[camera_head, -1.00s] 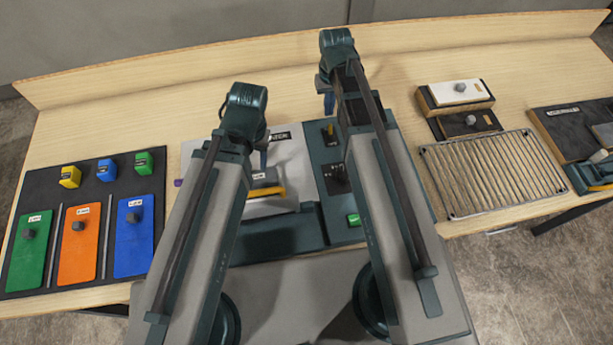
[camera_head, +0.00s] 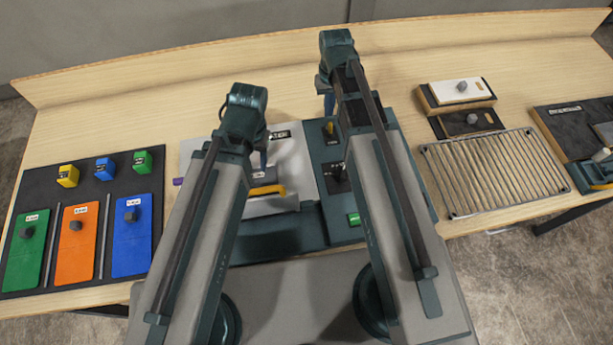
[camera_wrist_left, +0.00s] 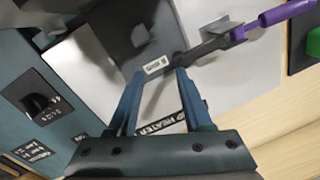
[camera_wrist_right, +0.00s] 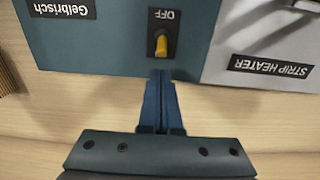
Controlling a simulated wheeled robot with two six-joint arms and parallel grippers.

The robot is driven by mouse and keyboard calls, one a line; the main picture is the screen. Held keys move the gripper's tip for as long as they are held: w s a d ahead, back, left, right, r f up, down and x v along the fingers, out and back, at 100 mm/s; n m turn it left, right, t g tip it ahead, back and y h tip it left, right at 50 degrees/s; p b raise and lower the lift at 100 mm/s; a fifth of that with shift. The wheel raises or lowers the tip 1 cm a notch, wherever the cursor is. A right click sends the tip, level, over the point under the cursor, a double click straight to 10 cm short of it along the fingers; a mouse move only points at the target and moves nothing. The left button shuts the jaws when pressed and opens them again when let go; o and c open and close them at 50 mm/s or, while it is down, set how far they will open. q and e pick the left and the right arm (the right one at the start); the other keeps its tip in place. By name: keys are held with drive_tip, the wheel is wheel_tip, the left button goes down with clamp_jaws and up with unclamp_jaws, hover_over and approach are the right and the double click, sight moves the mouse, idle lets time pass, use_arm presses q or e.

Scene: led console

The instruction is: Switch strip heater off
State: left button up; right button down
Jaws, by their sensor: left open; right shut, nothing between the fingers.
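The strip heater's yellow switch (camera_wrist_right: 161,45) sits on a dark teal panel beside an OFF label (camera_wrist_right: 164,15), upside down in the right wrist view. Its lever leans away from that label, toward my fingers. It also shows small in the head view (camera_head: 329,128). My right gripper (camera_wrist_right: 160,78) is shut and empty, its tips just short of the lever at the panel's far edge; I cannot tell whether they touch. The STRIP HEATER label (camera_wrist_right: 270,66) shows right of the switch.
A black knob (camera_wrist_left: 38,103) is on the panel. A dark mat (camera_head: 80,164) with coloured plates and blocks is left; a wire rack (camera_head: 494,173) is right. Bare wood (camera_wrist_right: 60,115) lies behind the panel.

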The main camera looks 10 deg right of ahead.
sight(332, 120)
use_arm(q)
drive_tip(key=shift+f+b, duration=0.6)
drive_tip(key=shift+f, duration=0.05)
use_arm(e)
drive_tip(key=shift+f, duration=0.7)
use_arm(q)
drive_tip(key=shift+f, duration=0.15)
use_arm(e)
drive_tip(key=shift+f, duration=0.1)
use_arm(q)
drive_tip(key=shift+s+d+f+b, duration=0.2)
drive_tip(key=shift+s+b, duration=0.1)
drive_tip(key=shift+b, duration=0.1)
use_arm(e)
drive_tip(key=shift+s+d+f, duration=0.15)
drive_tip(key=shift+s+f, duration=0.05)
